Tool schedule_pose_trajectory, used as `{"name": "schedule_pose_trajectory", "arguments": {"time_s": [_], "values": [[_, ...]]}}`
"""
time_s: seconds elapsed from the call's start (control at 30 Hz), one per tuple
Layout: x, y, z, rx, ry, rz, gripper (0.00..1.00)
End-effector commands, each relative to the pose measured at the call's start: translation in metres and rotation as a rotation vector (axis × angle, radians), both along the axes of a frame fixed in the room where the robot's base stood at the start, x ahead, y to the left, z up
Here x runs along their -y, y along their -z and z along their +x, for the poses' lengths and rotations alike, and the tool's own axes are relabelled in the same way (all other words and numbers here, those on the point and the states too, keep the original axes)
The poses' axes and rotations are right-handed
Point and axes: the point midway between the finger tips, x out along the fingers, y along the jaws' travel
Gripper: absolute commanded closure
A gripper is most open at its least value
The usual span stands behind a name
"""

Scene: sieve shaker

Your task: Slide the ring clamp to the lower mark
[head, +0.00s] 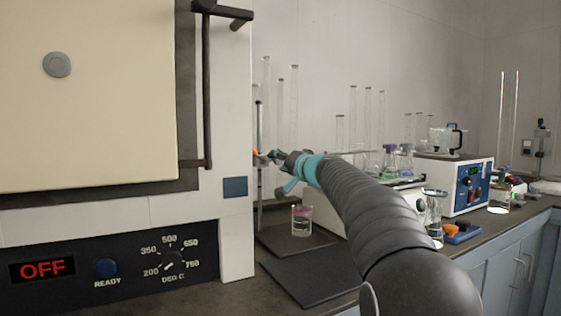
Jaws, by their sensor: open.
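A thin upright metal rod (259,120) stands just right of the large oven, partly hidden by the oven's edge. My arm reaches in from the lower right, and my gripper (268,155) is open at the rod, at about mid-height. A small orange spot shows by the rod at the gripper's tips; I cannot tell what it belongs to. The ring clamp cannot be made out clearly behind the gripper and oven edge. I cannot tell whether the fingers touch it. The lower mark is not clearly visible.
The oven (95,100) with its dark handle fills the left side, close to the gripper. A beaker (302,222) with pinkish contents stands below the gripper on a dark mat. Tall glass cylinders (294,105) stand behind. An instrument with blue panel (472,185) is at right.

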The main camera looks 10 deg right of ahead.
Motion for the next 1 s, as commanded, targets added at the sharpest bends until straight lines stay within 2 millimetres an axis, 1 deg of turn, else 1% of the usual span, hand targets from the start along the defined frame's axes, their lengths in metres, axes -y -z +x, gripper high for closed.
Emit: {"name": "schedule_pose_trajectory", "arguments": {"time_s": [0.13, 0.33, 0.37, 0.53, 0.63, 1.0], "values": [[0.0, 0.0, 0.0, 0.0, 0.0, 0.0, 0.48], [0.0, 0.0, 0.0, 0.0, 0.0, 0.0, 0.98], [0.0, 0.0, 0.0, 0.0, 0.0, 0.0, 1.0], [0.0, 0.0, 0.0, 0.0, 0.0, 0.0, 1.0], [0.0, 0.005, 0.0, 0.0, 0.0, 0.0, 1.0], [0.0, 0.054, 0.0, 0.0, 0.0, 0.0, 1.0]]}}
